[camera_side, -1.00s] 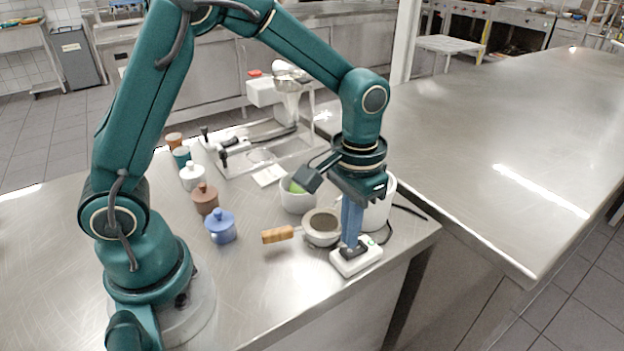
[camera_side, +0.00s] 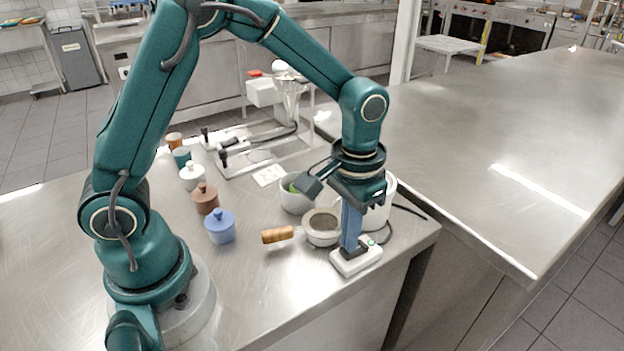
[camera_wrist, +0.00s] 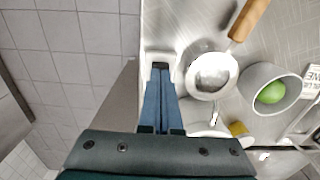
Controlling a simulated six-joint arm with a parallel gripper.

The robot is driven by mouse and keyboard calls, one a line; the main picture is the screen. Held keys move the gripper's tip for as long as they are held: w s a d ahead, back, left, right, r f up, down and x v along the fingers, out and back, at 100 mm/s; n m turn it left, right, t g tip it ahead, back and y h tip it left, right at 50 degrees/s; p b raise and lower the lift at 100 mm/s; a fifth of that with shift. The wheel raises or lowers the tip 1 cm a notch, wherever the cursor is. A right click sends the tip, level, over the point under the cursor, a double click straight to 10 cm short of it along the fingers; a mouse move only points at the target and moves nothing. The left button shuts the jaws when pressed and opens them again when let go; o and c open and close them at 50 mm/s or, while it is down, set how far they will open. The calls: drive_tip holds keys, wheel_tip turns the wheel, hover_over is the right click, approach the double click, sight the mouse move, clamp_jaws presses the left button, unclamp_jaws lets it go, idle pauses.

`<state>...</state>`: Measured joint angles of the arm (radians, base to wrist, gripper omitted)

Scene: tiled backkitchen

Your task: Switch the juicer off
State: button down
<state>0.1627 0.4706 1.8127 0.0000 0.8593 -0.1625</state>
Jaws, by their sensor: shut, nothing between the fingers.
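A white switch box (camera_side: 348,265) with a dark part on top and a small green spot at its right end sits near the counter's front edge. My gripper (camera_side: 349,246) is shut and empty, its blue fingers pointing straight down at the dark part. The tips look touching or very close; they hide some of the box. In the wrist view my gripper (camera_wrist: 161,72) covers much of the white box (camera_wrist: 149,58). A white round body (camera_side: 377,214), apparently the juicer, stands just behind the fingers, partly hidden. A dark cord lies beside it.
A strainer (camera_side: 322,228) with a wooden handle and a white bowl (camera_side: 293,203) holding a green fruit are left of my gripper. Blue (camera_side: 220,228), brown (camera_side: 205,199) and white (camera_side: 191,177) lidded jars stand farther left. The counter edge is close in front.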

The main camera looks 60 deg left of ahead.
drive_tip(key=shift+f, duration=0.5)
drive_tip(key=shift+r, duration=0.1)
wheel_tip(320, 180, up, 7)
idle(1.0)
wheel_tip(320, 180, up, 4)
drive_tip(key=r+t, duration=0.1)
drive_tip(key=t, duration=0.1)
hover_over(339, 253)
drive_tip(key=s+a+r+t, duration=0.2)
drive_tip(key=s+r, duration=0.1)
drive_tip(key=s, duration=0.1)
drive_tip(key=s+a+f+t, duration=0.1)
drive_tip(key=s+f, duration=0.2)
drive_tip(key=s, duration=0.3)
drive_tip(key=shift+s+a+t, duration=0.3)
drive_tip(key=shift+s+a, duration=0.05)
drive_tip(key=shift+s, duration=0.05)
